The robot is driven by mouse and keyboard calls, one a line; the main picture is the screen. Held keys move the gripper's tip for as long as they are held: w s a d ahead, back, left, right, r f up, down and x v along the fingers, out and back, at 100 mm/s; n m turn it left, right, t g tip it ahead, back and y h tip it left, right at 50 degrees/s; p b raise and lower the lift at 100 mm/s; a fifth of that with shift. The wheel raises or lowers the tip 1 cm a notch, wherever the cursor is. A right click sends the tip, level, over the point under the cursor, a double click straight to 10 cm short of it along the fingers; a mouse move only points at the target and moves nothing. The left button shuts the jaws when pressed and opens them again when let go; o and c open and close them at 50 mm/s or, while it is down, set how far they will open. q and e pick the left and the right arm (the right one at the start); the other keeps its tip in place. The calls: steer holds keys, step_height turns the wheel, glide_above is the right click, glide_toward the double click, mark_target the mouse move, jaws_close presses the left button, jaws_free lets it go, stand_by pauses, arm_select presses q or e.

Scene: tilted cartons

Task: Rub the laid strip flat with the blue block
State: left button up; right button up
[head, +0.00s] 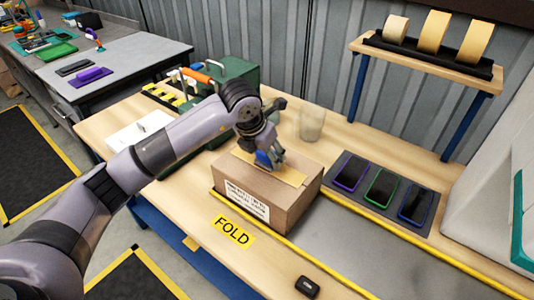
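A brown carton (290,203) with a white printed label stands on the wooden table. A tan-yellow strip (293,177) lies across its top, partly hidden behind my gripper. My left gripper (270,156) is over the middle of the carton top, pointing down. It is shut on the blue block (263,159), which is low at the strip; whether it touches the strip is hard to tell. My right gripper is not in view.
A yellow FOLD label (232,231) and a small black object (307,286) lie in front of the carton. Three phones rest on a dark mat (414,220) to the right. A clear cup (311,124) and a green toolbox (232,74) stand behind. A tape rack (452,75) is at the back right.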

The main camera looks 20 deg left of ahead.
mark_target(298, 175)
arm_select(q)
steer(key=shift+w+a+f, duration=0.1)
steer(key=shift+w+a, duration=0.05)
steer(key=shift+a, duration=0.35)
steer(key=shift+w+a+f, duration=0.1)
steer(key=shift+a, duration=0.35)
steer(key=shift+w+a+r+b, duration=0.1)
steer(key=shift+w+a+b, duration=0.25)
steer(key=shift+a, duration=0.75)
steer(key=shift+w+a+r+b, duration=0.1)
steer(key=shift+w+a+b, duration=0.2)
steer(key=shift+a, duration=0.75)
steer(key=shift+w+a+b, duration=0.25)
steer(key=shift+w+a, duration=0.15)
steer(key=shift+a, duration=0.7)
steer(key=shift+s+d, duration=0.45)
steer(key=shift+d, duration=0.95)
steer(key=shift+s+d, duration=0.45)
steer(key=shift+d, duration=1)
steer(key=shift+s+d, duration=0.45)
steer(key=shift+d, duration=0.95)
steer(key=shift+s+d, duration=0.45)
steer(key=shift+d, duration=0.95)
steer(key=shift+s+d, duration=0.5)
steer(key=shift+d, duration=0.9)
steer(key=shift+s+d, duration=0.45)
steer(key=shift+d, duration=0.95)
steer(key=shift+r, duration=0.1)
